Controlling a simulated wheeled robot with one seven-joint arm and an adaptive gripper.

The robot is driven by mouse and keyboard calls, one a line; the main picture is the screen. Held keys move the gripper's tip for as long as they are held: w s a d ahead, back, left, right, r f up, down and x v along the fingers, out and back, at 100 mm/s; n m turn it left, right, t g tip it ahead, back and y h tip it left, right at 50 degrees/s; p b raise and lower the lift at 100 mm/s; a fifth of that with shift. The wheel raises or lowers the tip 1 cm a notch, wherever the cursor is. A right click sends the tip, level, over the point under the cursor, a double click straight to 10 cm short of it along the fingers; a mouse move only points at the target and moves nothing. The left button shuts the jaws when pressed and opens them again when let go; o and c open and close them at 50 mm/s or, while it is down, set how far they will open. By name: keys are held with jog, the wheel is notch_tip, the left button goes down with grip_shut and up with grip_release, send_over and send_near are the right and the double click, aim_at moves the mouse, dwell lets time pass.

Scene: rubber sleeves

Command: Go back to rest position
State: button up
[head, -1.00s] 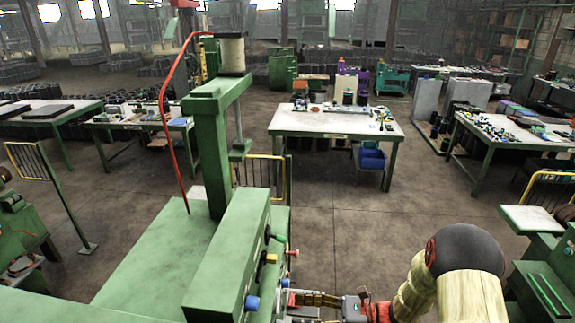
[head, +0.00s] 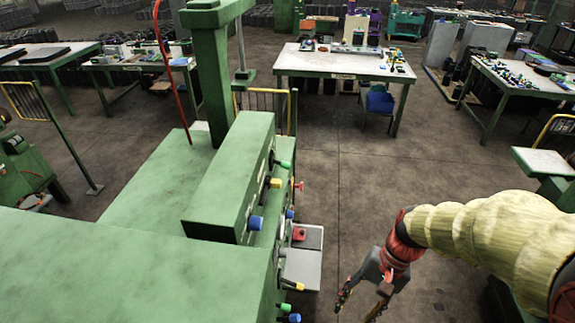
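My gripper (head: 360,303) hangs at the lower middle right of the head view, pointing down and to the left. Its two dark fingers are apart, with bare floor showing between them and nothing seen in the grip. My arm, in a pale yellow cover with red at the wrist, comes in from the right edge. The gripper is to the right of the green machine (head: 225,185) and apart from it in the picture. The fingertips are near the bottom edge of the view.
The machine's right side carries blue, yellow, green and red knobs and a light grey plate (head: 303,268) at its lower right. A white-topped table (head: 325,66) stands further back. Another loaded table (head: 520,85) is at the right. Open floor (head: 400,170) lies between.

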jog(key=s+n+t+h+b, duration=0.1)
jog(key=t+b, duration=0.1)
jog(key=b, duration=0.3)
jog(key=s+d+r+n+t+h+b, duration=0.1)
jog(key=n+t+b, duration=0.1)
jog(key=b, duration=0.3)
jog(key=d+n+t+h+b, duration=0.1)
jog(key=n+t+h+b, duration=0.1)
jog(key=t+b, duration=0.2)
jog(key=shift+s+d+r+b, duration=0.2)
jog(key=shift+s+r+b, duration=0.15)
jog(key=shift+b, duration=0.5)
jog(key=shift+c, duration=0.3)
